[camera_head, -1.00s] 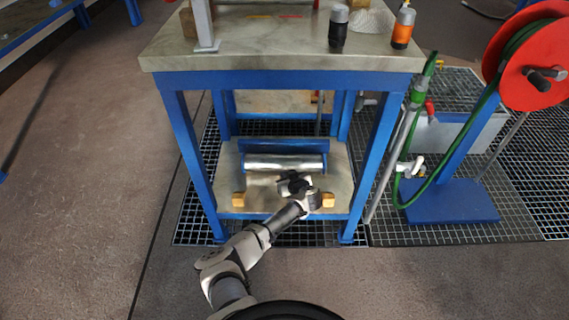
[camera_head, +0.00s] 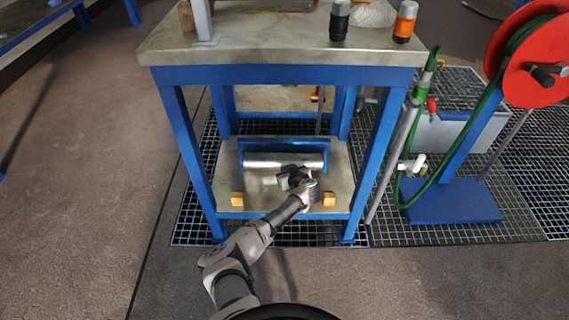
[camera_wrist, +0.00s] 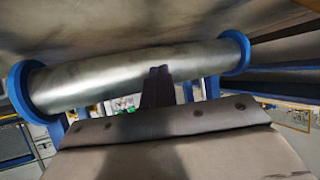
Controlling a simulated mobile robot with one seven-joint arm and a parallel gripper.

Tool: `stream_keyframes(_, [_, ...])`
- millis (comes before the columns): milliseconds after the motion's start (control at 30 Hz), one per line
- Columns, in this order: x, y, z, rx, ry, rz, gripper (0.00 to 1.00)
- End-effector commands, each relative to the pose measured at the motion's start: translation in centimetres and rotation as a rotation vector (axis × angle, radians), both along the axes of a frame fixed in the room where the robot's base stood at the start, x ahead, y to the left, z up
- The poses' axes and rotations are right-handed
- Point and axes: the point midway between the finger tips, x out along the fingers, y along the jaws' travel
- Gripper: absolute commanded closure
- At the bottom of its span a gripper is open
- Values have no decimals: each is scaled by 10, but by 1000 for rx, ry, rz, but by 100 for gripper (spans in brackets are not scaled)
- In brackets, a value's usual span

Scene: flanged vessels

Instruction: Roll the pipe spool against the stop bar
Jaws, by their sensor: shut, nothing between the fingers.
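The pipe spool (camera_head: 270,160) is a silver cylinder with blue end flanges. It lies crosswise on the pale lower shelf (camera_head: 260,203) of the blue-framed table. The blue stop bar (camera_head: 283,144) runs along its far side, very close; I cannot tell whether they touch. My gripper (camera_head: 287,178) is shut and empty, on the near side of the spool, right of its middle. In the wrist view the shut fingertips (camera_wrist: 160,70) overlap the spool's tube (camera_wrist: 95,82) between the two flanges; contact is unclear.
Two small wooden blocks, one left (camera_head: 238,199) and one right (camera_head: 329,199), sit at the shelf's front edge. Blue table legs flank the shelf and the tabletop (camera_head: 270,50) hangs above. A red hose reel (camera_head: 520,75) stands at the right.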

Motion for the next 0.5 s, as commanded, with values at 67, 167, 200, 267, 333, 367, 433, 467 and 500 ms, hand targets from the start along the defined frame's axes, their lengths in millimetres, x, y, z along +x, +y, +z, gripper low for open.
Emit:
stream_keyframes(67, [2, 0, -2, 0, 1, 0, 100])
stream_keyframes(167, [4, 0, -2, 0, 1, 0, 100])
stream_keyframes(200, [5, 0, -2, 0, 1, 0, 100])
stream_keyframes(267, [7, 0, -2, 0, 1, 0, 100])
stream_keyframes(333, [9, 0, -1, -1, 1, 0, 100])
stream_keyframes(367, [9, 0, -1, -1, 1, 0, 100])
stream_keyframes(433, [11, 0, -2, -1, 1, 0, 100])
stream_keyframes(467, [12, 0, -2, 0, 1, 0, 100])
stream_keyframes(500, [13, 0, -2, 0, 1, 0, 100])
